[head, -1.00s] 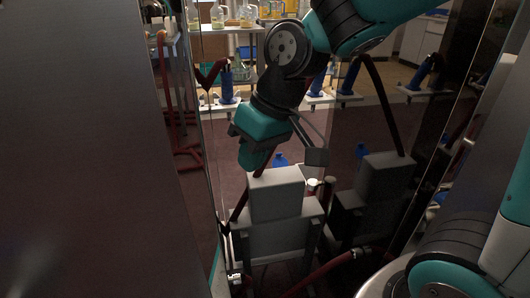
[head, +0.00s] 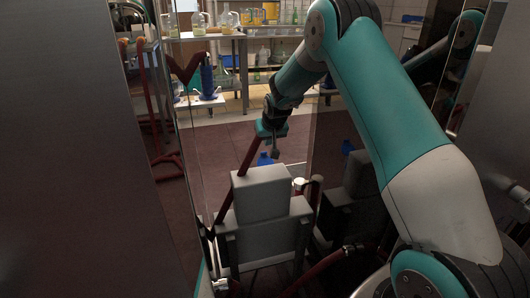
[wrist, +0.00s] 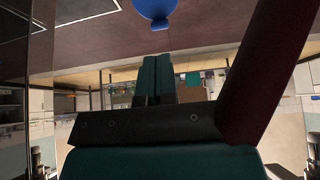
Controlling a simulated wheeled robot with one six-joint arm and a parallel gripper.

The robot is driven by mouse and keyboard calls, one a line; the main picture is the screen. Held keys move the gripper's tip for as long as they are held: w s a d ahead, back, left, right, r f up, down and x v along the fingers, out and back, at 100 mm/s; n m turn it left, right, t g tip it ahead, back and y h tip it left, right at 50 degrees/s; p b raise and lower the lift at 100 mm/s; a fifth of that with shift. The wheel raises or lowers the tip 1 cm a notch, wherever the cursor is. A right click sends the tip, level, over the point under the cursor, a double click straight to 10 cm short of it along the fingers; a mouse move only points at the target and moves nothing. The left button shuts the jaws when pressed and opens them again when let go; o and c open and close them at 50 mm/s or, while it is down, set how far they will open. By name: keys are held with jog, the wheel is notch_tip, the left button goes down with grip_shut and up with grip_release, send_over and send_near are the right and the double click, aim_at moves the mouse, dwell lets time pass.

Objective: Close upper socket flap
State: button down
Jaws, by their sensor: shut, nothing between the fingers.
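My gripper (head: 274,150) is in the head view, beyond and above the grey pump housing. In the wrist view its two teal fingers (wrist: 156,79) lie together, with nothing between them. The housing has a smaller upper grey box (head: 262,196) on a wider lower grey box (head: 268,243). A small white round part (head: 300,183) shows just right of the upper box. I cannot make out the upper socket flap or tell how it stands; the far side of the housing is hidden.
A dark red hose (head: 247,160) rises behind the housing near my gripper, and a dark red bar (wrist: 262,75) crosses the wrist view's right side. A blue container (head: 264,159) stands beyond. Metal panels (head: 80,170) wall off the left. Shelves with bottles (head: 227,22) are at the back.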

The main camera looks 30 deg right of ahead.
aim_at(264, 152)
jog(key=b+x, duration=0.1)
jog(key=x, duration=0.6)
jog(key=shift+w+b, duration=0.15)
jog(key=shift+b, duration=0.15)
jog(key=shift+w+d+r+p, duration=0.1)
jog(key=shift+w+d+p, duration=0.1)
jog(key=shift+p, duration=0.2)
